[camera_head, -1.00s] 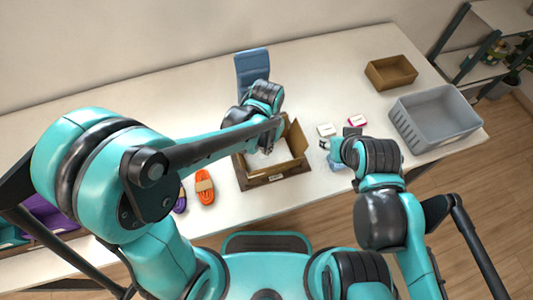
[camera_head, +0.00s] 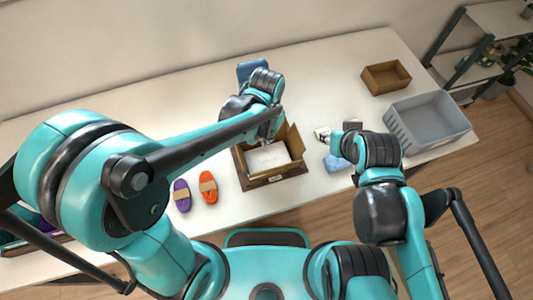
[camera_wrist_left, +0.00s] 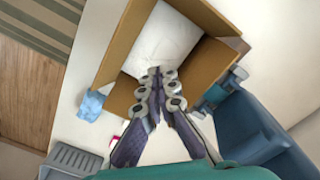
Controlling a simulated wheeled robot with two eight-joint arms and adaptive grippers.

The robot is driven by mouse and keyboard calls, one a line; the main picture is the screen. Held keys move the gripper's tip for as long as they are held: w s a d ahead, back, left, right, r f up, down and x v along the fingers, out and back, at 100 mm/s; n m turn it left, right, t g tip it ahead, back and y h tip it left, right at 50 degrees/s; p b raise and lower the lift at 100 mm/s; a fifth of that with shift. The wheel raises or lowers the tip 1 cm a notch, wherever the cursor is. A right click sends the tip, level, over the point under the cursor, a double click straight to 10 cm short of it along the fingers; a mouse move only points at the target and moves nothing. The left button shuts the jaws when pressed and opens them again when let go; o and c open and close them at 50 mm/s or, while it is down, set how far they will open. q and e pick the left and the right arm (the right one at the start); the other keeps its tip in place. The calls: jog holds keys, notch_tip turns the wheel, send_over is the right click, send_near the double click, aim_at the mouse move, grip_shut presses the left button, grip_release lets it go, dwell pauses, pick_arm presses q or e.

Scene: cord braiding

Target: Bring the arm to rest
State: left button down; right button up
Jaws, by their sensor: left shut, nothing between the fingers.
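My left gripper (camera_head: 268,140) is above the back edge of an open cardboard box (camera_head: 258,183). In the left wrist view its two fingers (camera_wrist_left: 162,78) are together and empty, over the box's flap side. A white sheet or packet (camera_head: 268,157) lies in the box and also shows in the left wrist view (camera_wrist_left: 165,42). My right gripper (camera_head: 337,143) is to the right of the box, above the table; its fingers are too small and partly hidden to read.
A blue cloth (camera_head: 337,163), small cards (camera_head: 322,134), a grey crate (camera_head: 428,122) and a brown tray (camera_head: 387,77) are to the right. A blue object (camera_head: 250,69) stands behind. The table's back left is clear.

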pick_arm(q)
jog(key=shift+a+r, duration=0.1)
dwell(0.5)
jog(key=s+a+r+n+t+b, duration=0.2)
jog(key=a+t, duration=0.1)
jog(key=a, duration=0.5)
jog(key=s+a+r+n+t+b, duration=0.3)
jog(key=a+t, duration=0.1)
jog(key=a, duration=0.5)
jog(key=shift+a+b, duration=0.3)
